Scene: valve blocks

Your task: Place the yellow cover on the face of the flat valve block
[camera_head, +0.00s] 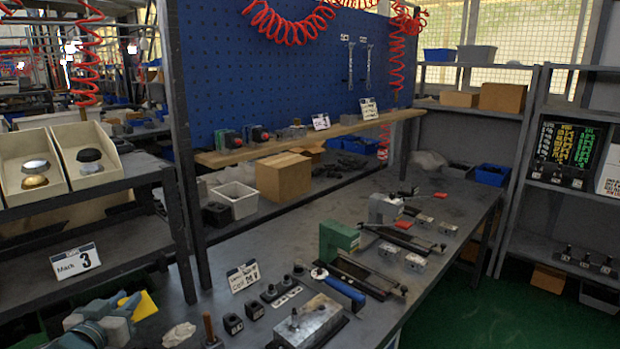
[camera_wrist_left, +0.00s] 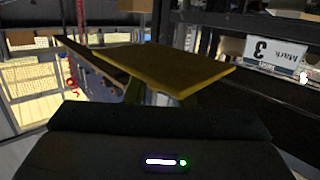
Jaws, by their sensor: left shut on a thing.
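The yellow cover (camera_head: 145,305) is a thin flat plate at the lower left of the head view. My left gripper (camera_head: 126,306) is shut on it. In the left wrist view the cover (camera_wrist_left: 175,67) spans the middle, gripped near its lower edge by the fingers. A silver metal block (camera_head: 312,322), which looks like the flat valve block, lies on the bench at the bottom centre, right of my left gripper and apart from the cover. A small knob or fitting shows on its top. My right gripper is not in view.
A wooden-handled tool (camera_head: 209,330), small black blocks (camera_head: 233,324) and a sign (camera_head: 243,276) stand between the cover and the block. A blue-handled tool (camera_head: 340,288) lies behind the block.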

